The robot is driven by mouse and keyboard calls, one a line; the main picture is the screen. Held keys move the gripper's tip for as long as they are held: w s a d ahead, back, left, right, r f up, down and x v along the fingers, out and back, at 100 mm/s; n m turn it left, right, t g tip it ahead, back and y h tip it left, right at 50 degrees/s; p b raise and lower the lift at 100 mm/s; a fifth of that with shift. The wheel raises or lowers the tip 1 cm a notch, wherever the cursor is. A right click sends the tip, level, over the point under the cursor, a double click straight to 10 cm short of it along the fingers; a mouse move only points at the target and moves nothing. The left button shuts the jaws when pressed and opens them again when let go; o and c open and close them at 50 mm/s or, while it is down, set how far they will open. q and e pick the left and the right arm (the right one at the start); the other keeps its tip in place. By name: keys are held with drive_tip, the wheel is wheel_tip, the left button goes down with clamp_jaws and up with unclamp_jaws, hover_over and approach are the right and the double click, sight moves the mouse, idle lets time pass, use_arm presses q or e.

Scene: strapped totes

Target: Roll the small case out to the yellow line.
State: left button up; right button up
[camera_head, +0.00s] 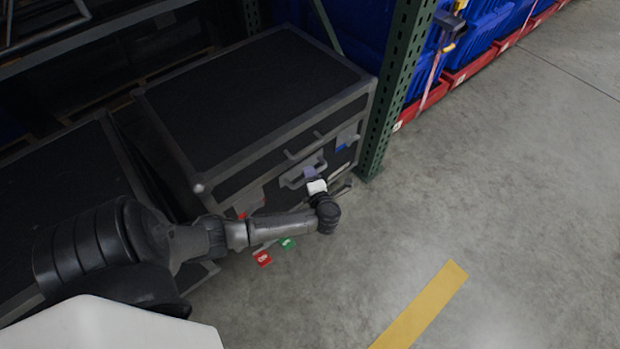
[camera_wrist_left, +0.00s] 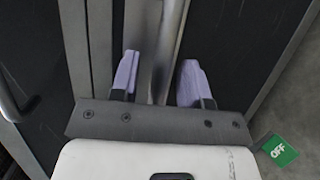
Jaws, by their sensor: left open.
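A black case (camera_head: 250,95) with grey edges stands in the rack bay, its front face toward the aisle. Its front carries a grey handle (camera_head: 303,172). My left gripper (camera_head: 312,173) is at this front face, by the handle. In the left wrist view, the two purple fingers (camera_wrist_left: 158,70) are apart, with the grey handle bar (camera_wrist_left: 165,45) between them; whether a finger touches it I cannot tell. A yellow line (camera_head: 422,305) lies on the floor in front of the case, at the lower right, apart from it. My right gripper is not in view.
Another dark case (camera_head: 60,180) stands close on the left. A green rack upright (camera_head: 398,90) is right beside the case's right corner. Blue totes (camera_head: 480,35) sit beyond. The concrete floor (camera_head: 500,200) is clear.

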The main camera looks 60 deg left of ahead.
use_arm(q)
drive_tip(key=shift+a, duration=0.3)
clamp_jaws()
idle(0.3)
